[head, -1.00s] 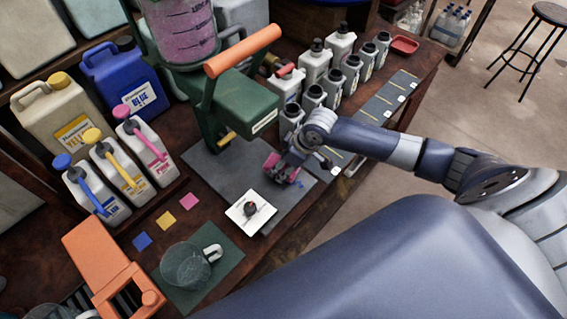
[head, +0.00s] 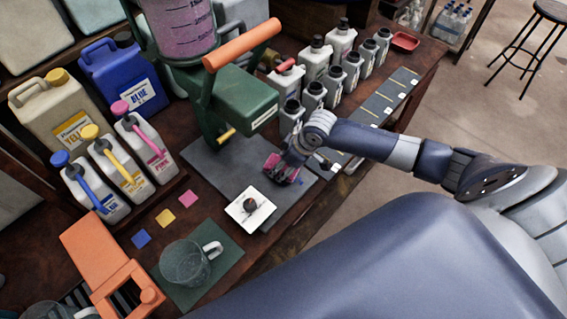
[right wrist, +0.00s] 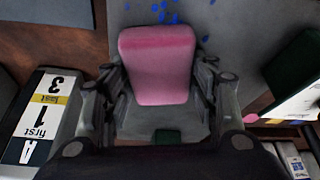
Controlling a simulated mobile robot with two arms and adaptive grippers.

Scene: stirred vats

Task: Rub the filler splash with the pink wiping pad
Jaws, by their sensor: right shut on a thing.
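The pink wiping pad (right wrist: 158,64) is held between the fingers of my right gripper (right wrist: 160,88) in the right wrist view. The head view shows the pad (head: 272,161) and the right gripper (head: 283,171) low over the grey mat, in front of the green dispenser. The filler splash (right wrist: 168,12) is a scatter of blue drops just beyond the pad's far edge in the right wrist view. In the head view, blue specks (head: 300,181) show beside the gripper. Whether the pad touches the mat is unclear. My left gripper is not in view.
The green dispenser (head: 240,100) with an orange handle stands behind the grey mat (head: 215,172). Grey bottles (head: 315,97) stand close to the right gripper. A white tile (head: 242,217) with a dark knob and a glass jug (head: 185,265) are nearer the front.

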